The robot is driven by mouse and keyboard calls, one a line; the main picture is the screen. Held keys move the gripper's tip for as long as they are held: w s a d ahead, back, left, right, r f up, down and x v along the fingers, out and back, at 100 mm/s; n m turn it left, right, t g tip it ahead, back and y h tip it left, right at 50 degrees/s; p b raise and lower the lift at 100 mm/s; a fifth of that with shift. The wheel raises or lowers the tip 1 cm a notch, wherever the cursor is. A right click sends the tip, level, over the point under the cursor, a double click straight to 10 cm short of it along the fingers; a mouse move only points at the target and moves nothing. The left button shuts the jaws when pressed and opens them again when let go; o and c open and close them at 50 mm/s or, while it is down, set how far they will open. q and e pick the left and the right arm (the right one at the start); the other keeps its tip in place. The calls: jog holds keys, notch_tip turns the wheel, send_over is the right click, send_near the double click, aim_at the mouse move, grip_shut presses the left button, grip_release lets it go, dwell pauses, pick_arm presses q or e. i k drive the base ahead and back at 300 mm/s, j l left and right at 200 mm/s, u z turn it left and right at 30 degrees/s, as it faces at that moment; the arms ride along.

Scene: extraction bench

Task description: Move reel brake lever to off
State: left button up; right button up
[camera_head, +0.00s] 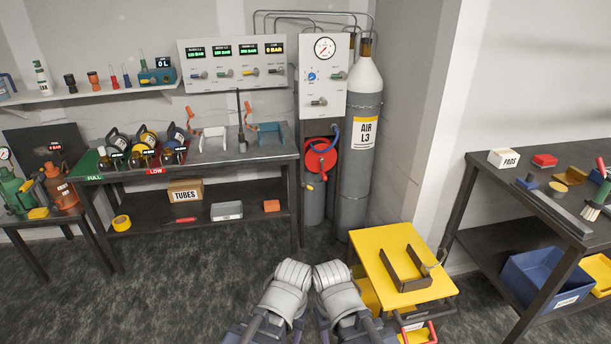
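The red hose reel (321,157) is mounted low on the stand under the white gauge panel, left of the tall grey cylinder. A blue hose shows at its upper right. No gripper fingers show on either arm.
A bench (220,152) with valves and coupled fittings stands left of the reel. The tall AIR L3 cylinder (359,190) stands right of it. A yellow cart (369,248) stands at front right, beside my arms. The floor between my arms and the reel looks clear.

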aim_at(303, 182)
jog(key=i+j, duration=0.2)
jog(key=i, duration=0.2)
jog(key=i+j, duration=0.25)
jog(key=i, duration=0.15)
jog(key=i+z, duration=0.15)
jog(key=i, duration=0.95)
